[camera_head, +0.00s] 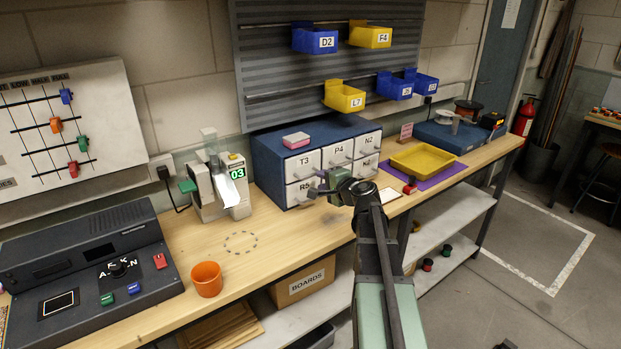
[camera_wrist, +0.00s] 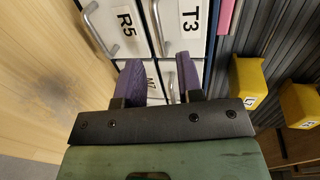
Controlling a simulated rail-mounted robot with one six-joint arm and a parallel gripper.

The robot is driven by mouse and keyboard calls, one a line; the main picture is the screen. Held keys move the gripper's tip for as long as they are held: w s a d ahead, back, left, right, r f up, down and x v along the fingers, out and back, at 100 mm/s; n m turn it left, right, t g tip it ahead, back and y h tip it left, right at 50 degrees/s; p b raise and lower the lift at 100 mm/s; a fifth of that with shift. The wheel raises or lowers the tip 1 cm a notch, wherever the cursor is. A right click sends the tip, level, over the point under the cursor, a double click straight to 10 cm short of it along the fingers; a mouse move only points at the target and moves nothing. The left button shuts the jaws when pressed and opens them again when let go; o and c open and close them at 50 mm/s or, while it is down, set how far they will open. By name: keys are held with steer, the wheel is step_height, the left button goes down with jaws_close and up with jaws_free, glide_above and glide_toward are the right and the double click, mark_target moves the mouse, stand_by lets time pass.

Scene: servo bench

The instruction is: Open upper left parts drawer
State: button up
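The upper left parts drawer is the white one labelled T3 (camera_head: 303,162), in the top row of a blue cabinet (camera_head: 268,160); it looks shut. In the wrist view, which is turned sideways, drawer T3 (camera_wrist: 180,15) shows at the top, its silver bar handle (camera_wrist: 158,28) beyond the fingers. My gripper (camera_head: 318,187) is in front of the cabinet's lower middle part in the head view. In the wrist view my gripper (camera_wrist: 160,75) has its two purple fingers apart, with nothing held. The gripper hides much of the lower middle drawer.
Drawer R5 (camera_wrist: 123,18) is below T3, with P4 (camera_head: 338,152) and N2 (camera_head: 368,142) beside it. A pink-topped box (camera_head: 296,140) lies on the cabinet. A label machine (camera_head: 215,185) stands to the left. A yellow tray (camera_head: 423,160) is to the right.

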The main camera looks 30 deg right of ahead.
mark_target(310, 175)
steer(key=b+x, duration=0.1)
steer(key=x, duration=0.6)
steer(key=shift+w+f, duration=0.1)
steer(key=shift+w, duration=0.05)
jaws_close()
